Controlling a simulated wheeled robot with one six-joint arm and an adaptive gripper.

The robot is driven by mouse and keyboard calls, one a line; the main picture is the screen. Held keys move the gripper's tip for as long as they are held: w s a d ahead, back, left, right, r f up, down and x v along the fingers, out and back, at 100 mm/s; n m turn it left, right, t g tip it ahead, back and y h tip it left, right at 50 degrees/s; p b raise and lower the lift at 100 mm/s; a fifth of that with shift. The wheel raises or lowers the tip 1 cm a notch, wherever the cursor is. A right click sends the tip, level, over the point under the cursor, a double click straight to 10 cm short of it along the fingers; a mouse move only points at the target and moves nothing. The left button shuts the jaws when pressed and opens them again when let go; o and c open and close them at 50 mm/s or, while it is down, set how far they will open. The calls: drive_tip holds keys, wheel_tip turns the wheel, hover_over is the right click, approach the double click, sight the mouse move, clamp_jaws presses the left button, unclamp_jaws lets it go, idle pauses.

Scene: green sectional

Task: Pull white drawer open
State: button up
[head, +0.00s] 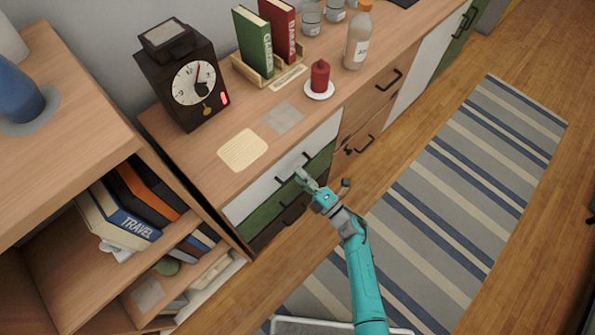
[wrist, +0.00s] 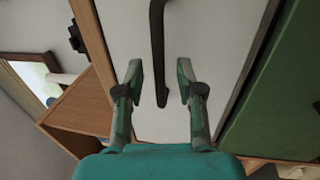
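The white drawer (head: 252,202) is the top drawer at the left end of the long wooden cabinet, and it looks closed. Its dark bar handle (head: 284,174) is partly covered by my gripper (head: 302,177) in the head view. In the wrist view the white drawer front (wrist: 205,45) fills the middle, with the dark handle (wrist: 157,45) running down it. My gripper (wrist: 159,75) is open there, one finger on each side of the handle's lower part. Neither finger visibly touches the handle. I cannot tell how deep the fingers reach.
A green drawer (head: 250,222) lies directly below the white one. An open bookshelf (head: 155,175) stands close at left. The striped rug (head: 440,190) at right is clear.

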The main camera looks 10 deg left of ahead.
drive_tip(key=shift+x, duration=0.85)
clamp_jaws()
